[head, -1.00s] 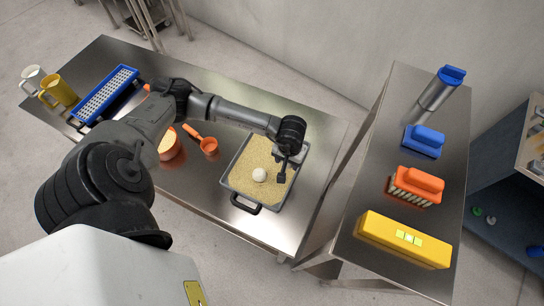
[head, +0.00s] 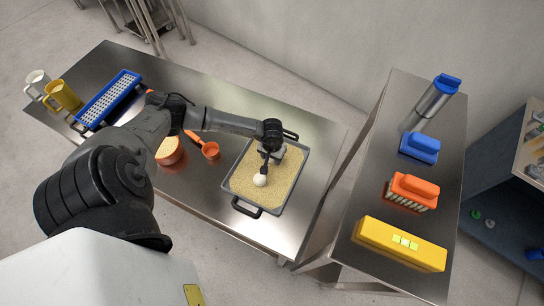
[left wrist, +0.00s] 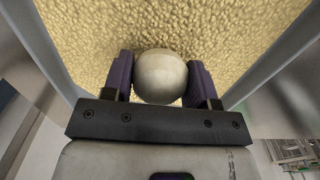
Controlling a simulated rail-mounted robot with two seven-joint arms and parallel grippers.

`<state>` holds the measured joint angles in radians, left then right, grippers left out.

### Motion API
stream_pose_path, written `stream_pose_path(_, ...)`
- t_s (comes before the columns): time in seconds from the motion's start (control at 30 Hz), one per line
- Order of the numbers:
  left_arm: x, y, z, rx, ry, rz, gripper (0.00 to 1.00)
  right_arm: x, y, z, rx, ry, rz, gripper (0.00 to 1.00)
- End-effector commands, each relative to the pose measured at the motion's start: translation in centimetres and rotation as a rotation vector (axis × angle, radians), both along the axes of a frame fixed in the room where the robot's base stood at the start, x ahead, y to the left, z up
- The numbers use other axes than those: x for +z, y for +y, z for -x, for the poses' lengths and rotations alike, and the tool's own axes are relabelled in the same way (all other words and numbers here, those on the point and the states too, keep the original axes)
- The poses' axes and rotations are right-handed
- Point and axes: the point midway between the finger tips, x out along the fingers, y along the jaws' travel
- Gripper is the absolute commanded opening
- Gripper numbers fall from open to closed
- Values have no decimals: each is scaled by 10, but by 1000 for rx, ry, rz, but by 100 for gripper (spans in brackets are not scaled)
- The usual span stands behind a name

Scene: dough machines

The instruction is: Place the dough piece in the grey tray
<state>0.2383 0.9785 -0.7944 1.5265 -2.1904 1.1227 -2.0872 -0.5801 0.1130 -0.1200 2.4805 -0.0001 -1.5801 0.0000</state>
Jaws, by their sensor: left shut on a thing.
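The dough piece (head: 260,180) is a pale round ball. In the left wrist view the dough piece (left wrist: 161,76) sits between the two purple-padded fingers of my left gripper (left wrist: 161,80). In the head view my left gripper (head: 263,172) reaches down over the grey tray (head: 298,172), shut on the ball. The tray has black handles and a layer of yellowish grains (head: 275,195). The ball is at the grains or just above them; I cannot tell whether it touches. My right gripper is in neither view.
An orange bowl (head: 170,152) and an orange scoop (head: 210,150) stand left of the tray. A blue rack (head: 108,98) and two mugs (head: 62,96) are farther left. The right table holds a yellow box (head: 400,244), brushes and a blue-lidded bottle (head: 437,95).

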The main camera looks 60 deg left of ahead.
Motion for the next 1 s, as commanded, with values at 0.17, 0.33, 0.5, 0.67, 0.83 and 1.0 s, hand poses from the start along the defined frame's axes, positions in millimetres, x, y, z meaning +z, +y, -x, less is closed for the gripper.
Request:
stream_pose_path(0.17, -7, 0, 0, 0, -1, -1, 28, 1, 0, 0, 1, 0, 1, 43)
stream_pose_path(0.33, -7, 0, 0, 0, -1, -1, 28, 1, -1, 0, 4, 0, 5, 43)
stream_pose_path(0.5, -11, 0, 0, 0, 0, -1, 28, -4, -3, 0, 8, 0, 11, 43)
stream_pose_path(0.67, -10, 0, 0, 0, 0, -1, 65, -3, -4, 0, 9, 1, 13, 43)
stream_pose_path(0.83, -10, 0, 0, 0, 0, -1, 79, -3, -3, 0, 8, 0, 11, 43)
stream_pose_path(1.0, -10, 0, 0, 0, 1, -1, 79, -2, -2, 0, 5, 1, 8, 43)
